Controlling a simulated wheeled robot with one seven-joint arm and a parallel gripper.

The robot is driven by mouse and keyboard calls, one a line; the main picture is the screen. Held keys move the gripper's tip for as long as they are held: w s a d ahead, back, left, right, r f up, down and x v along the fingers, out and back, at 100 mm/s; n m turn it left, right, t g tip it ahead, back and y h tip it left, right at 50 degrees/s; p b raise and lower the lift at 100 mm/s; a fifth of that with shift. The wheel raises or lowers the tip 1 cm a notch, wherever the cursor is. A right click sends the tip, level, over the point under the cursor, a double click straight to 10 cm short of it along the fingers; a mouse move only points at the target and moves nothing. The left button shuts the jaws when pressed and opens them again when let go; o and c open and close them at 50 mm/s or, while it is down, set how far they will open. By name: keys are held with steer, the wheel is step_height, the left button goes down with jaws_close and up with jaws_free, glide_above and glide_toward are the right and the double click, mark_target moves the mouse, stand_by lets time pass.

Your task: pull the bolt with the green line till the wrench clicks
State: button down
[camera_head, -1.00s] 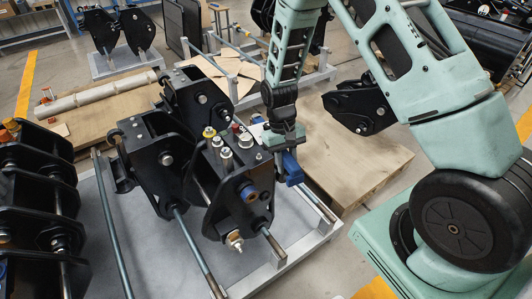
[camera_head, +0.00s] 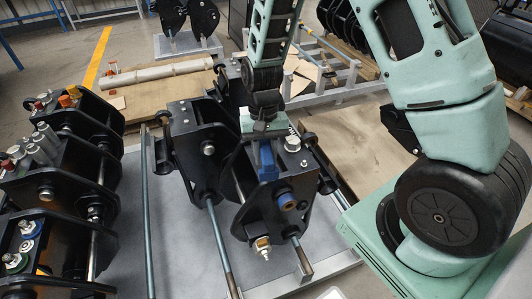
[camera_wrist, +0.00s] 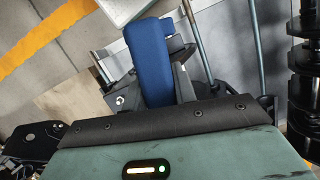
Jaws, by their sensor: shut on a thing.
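My gripper (camera_head: 264,128) is shut on a blue tool (camera_head: 266,160), which I take to be the wrench. The tool hangs down over the top of the middle black coupler (camera_head: 233,205) and hides some of its fittings. A silver bolt head (camera_head: 292,144) shows just right of the tool. In the wrist view the blue tool (camera_wrist: 152,60) sticks out beyond the gripper; the fingertips are hidden. I cannot make out for certain a green line on any bolt, nor whether the wrench touches one.
Another black coupler row (camera_head: 65,190) with coloured fittings stands at the left. Long metal rods (camera_head: 218,245) run along the grey rack (camera_head: 165,265). A wooden pallet (camera_head: 355,140) lies behind at the right.

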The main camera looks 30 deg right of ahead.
steer(key=b+x, duration=0.1)
steer(key=x, duration=0.1)
steer(key=w+b+x, duration=0.1)
steer(key=shift+s+d+f, duration=0.15)
steer(key=shift+f, duration=0.35)
steer(key=shift+w+x, duration=0.15)
steer(key=shift+x, duration=0.55)
steer(key=shift+w+x, duration=0.15)
steer(key=shift+x, duration=0.55)
stand_by(1.5)
steer(key=c, duration=1.7)
jaws_free()
steer(key=shift+d+f, duration=0.1)
jaws_close()
